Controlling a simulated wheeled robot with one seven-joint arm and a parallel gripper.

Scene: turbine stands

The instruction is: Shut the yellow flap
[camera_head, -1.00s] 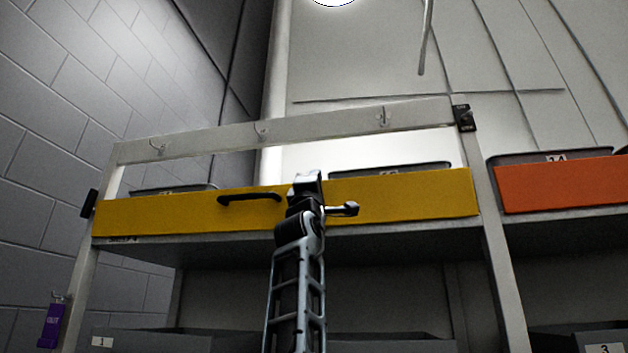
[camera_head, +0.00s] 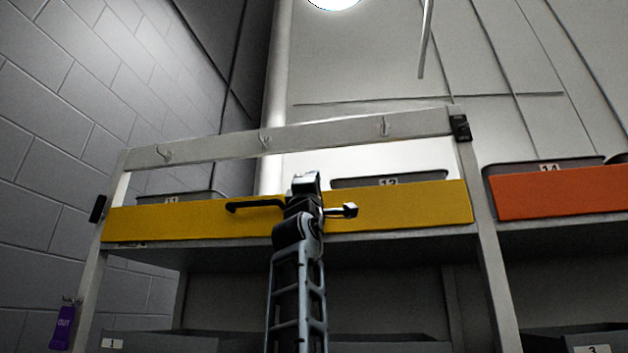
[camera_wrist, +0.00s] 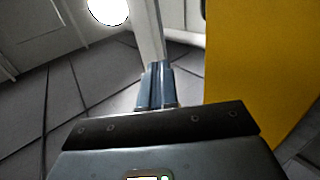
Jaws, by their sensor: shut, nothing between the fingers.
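The yellow flap (camera_head: 410,206) is a long panel across the upper bay of the grey rack, below the top bar, with an open gap above it. A black handle (camera_head: 256,204) shows on its front, left of my arm. My arm stands upright in front of the flap and hides part of its middle. In the wrist view, my gripper (camera_wrist: 157,85) has its two blue-grey fingers together and nothing between them. The flap (camera_wrist: 262,70) fills the right side there, beside the fingers. I cannot tell whether they touch it.
The top bar (camera_head: 300,132) carries several hooks. Bins marked 11 (camera_head: 205,197) and 12 (camera_head: 430,182) show above the flap. An orange panel (camera_head: 560,194) is to the right. A purple tag (camera_head: 64,328) hangs at the left post. A brick wall is at the left.

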